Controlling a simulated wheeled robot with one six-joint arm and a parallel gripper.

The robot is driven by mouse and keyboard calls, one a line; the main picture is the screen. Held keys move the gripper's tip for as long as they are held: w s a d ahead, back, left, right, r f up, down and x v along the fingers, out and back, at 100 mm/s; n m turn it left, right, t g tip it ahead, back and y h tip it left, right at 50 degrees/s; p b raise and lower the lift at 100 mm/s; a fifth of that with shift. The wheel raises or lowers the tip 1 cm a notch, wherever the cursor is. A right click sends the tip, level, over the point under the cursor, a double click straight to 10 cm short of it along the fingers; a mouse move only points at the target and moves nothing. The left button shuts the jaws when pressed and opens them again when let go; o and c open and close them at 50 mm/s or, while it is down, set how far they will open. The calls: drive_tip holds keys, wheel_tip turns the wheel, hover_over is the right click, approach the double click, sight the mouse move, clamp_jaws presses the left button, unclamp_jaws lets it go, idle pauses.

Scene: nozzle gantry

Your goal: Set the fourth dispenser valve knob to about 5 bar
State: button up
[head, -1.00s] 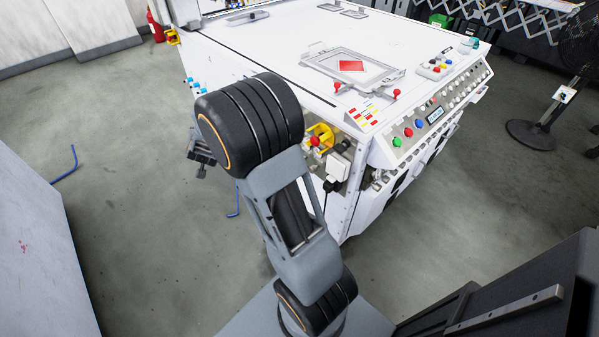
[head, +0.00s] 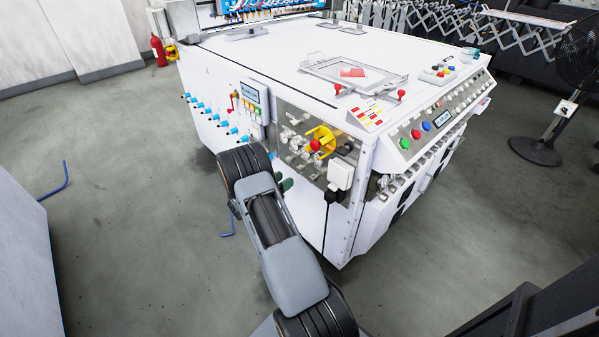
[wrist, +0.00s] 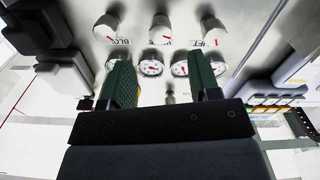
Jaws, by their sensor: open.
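In the wrist view three white valve knobs show in a row, a left one (wrist: 106,28), a middle one (wrist: 160,30) and a right one (wrist: 214,31), with partly legible labels. Round white pressure gauges (wrist: 151,68) with red needles sit below them. I cannot tell which knob is the fourth, nor read the needles. My gripper (wrist: 162,62) is open and empty, its green fingers pointing toward the panel and overlapping the gauges' edges in the picture. In the head view my gripper (head: 284,182) is just below the recessed valve panel (head: 297,158), apart from the knobs as seen.
A yellow-and-red rotary switch (head: 319,142) and a white plug box (head: 341,174) with a black cable stand right of the valves. Blue fittings (head: 208,110) and a small display (head: 252,92) are on the left side face. Open floor lies left of the machine.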

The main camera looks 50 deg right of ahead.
sight(298, 171)
drive_tip(key=d, duration=0.5)
drive_tip(key=d+b, duration=0.1)
drive_tip(key=d, duration=0.2)
drive_tip(key=shift+s+d, duration=0.15)
drive_tip(key=shift+s, duration=0.15)
drive_tip(key=shift+c, duration=0.3)
drive_tip(key=c, duration=0.9)
drive_tip(key=shift+o, duration=0.2)
drive_tip(key=shift+f+b, duration=0.1)
drive_tip(key=shift+b, duration=0.2)
